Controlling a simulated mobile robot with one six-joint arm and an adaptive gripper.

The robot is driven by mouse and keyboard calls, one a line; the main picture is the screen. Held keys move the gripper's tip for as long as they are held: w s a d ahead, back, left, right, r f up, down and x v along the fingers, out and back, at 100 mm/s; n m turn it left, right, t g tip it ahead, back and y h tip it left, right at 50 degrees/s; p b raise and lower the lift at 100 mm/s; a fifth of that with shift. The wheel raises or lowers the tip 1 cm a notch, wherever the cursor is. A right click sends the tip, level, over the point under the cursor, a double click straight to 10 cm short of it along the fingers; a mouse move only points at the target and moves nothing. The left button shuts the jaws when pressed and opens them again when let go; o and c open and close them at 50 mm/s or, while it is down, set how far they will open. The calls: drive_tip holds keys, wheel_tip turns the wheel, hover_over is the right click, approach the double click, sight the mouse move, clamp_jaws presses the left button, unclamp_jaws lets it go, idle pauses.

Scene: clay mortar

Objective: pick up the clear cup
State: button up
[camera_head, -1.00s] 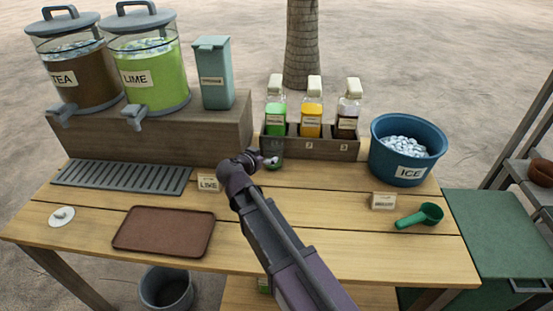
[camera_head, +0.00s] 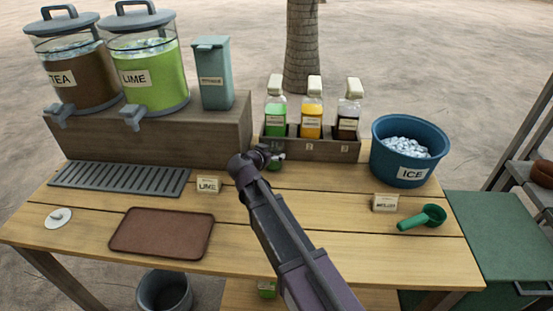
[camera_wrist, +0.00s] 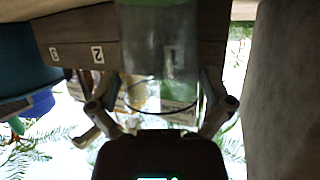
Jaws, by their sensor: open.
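The clear cup (camera_wrist: 160,50) is a see-through cylinder, looking greenish, in the upper middle of the wrist view. In the head view it stands in front of the green bottle, and only a small part of the cup (camera_head: 274,166) shows behind my gripper (camera_head: 277,157). In the wrist view my gripper (camera_wrist: 158,110) is open, with one finger on each side of the cup's near end. I cannot tell whether either finger touches it.
A wooden rack (camera_head: 325,149) with green, yellow and dark bottles stands close behind the cup. The dispenser stand (camera_head: 150,135) is to the left. A blue ice bucket (camera_head: 404,160) and green scoop (camera_head: 424,217) are to the right. A brown tray (camera_head: 162,233) lies front left.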

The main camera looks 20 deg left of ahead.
sight(278, 140)
drive_tip(key=shift+x, duration=0.95)
drive_tip(key=c, duration=0.9)
drive_tip(key=shift+r, duration=0.15)
wheel_tip(278, 140, up, 4)
drive_tip(key=p, duration=0.3)
drive_tip(key=s, duration=0.5)
drive_tip(key=s+p, duration=0.1)
drive_tip(key=s, duration=1)
drive_tip(key=shift+r+p, duration=0.3)
drive_tip(key=shift+r, duration=0.05)
